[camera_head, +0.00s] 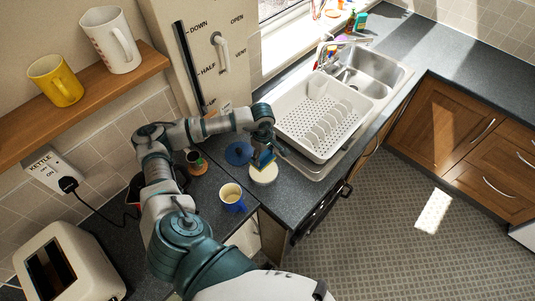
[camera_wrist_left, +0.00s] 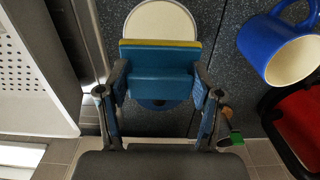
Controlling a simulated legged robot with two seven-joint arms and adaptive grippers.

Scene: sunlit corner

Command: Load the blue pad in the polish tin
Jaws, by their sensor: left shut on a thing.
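The polish tin (camera_head: 263,175) is a round, shallow tin with a cream face, lying on the dark worktop beside the dish rack. It also shows at the top of the left wrist view (camera_wrist_left: 160,18). The blue pad (camera_wrist_left: 160,72) has a yellow layer along one edge. My left gripper (camera_head: 264,157) is shut on the pad, one finger on each side, and holds it at the tin. The pad hides part of the tin; I cannot tell whether they touch. A blue disc (camera_head: 238,153), perhaps the lid, lies left of the tin. My right gripper is out of view.
A white dish rack (camera_head: 308,145) stands close on the right, before the sink (camera_head: 372,75). A blue mug with a cream inside (camera_head: 232,196) stands near the worktop's front edge. A toaster (camera_head: 70,262) is at lower left.

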